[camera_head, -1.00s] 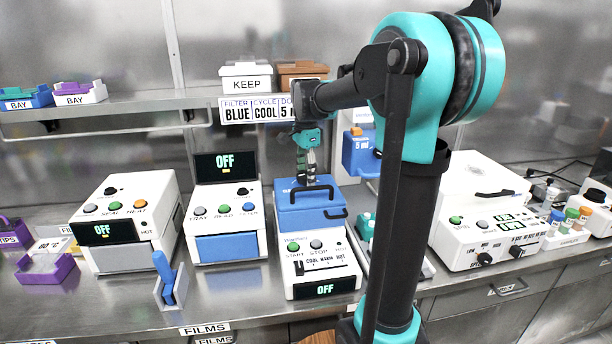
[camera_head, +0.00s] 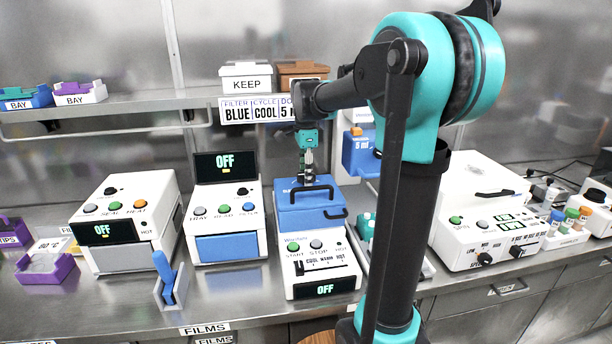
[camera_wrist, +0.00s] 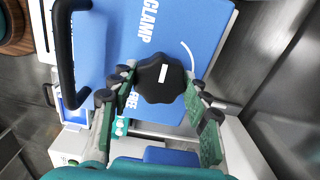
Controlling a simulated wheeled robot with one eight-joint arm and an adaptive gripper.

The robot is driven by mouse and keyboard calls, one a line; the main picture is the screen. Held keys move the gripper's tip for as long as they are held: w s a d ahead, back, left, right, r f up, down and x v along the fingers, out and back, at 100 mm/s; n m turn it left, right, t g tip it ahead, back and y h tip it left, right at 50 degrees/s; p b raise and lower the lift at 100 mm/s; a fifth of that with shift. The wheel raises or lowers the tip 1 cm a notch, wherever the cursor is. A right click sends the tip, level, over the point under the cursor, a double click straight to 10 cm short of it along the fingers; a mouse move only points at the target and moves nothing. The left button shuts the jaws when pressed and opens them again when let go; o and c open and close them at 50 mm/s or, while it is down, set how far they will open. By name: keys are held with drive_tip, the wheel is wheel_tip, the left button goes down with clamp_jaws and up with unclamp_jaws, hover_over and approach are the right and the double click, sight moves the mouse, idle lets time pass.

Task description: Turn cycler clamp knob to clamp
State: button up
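The cycler (camera_head: 318,262) is a white box with a blue top, START and STOP buttons, a slider and a display reading OFF. Its black lobed clamp knob (camera_wrist: 162,90) shows in the wrist view on the blue top (camera_wrist: 110,35), between the words CLAMP and FREE and a white arc. A white mark on the knob runs roughly up the picture. My gripper (camera_wrist: 161,82) has its green-padded fingers on both sides of the knob, and they appear to touch it. In the head view my gripper (camera_head: 307,178) points down at the back of the blue top, and the knob is mostly hidden.
A black handle (camera_wrist: 65,60) stands beside the knob. A white reader (camera_head: 228,225) with a raised display is close on the left, and a blue box (camera_head: 359,153) is behind on the right. A shelf sign (camera_head: 257,109) reads BLUE, COOL and 5.

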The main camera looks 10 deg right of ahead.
drive_tip(key=o, duration=0.4)
drive_tip(key=shift+o, duration=0.2)
drive_tip(key=shift+r, duration=0.1)
wheel_tip(320, 180, up, 12)
idle(0.4)
drive_tip(key=shift+s, duration=0.1)
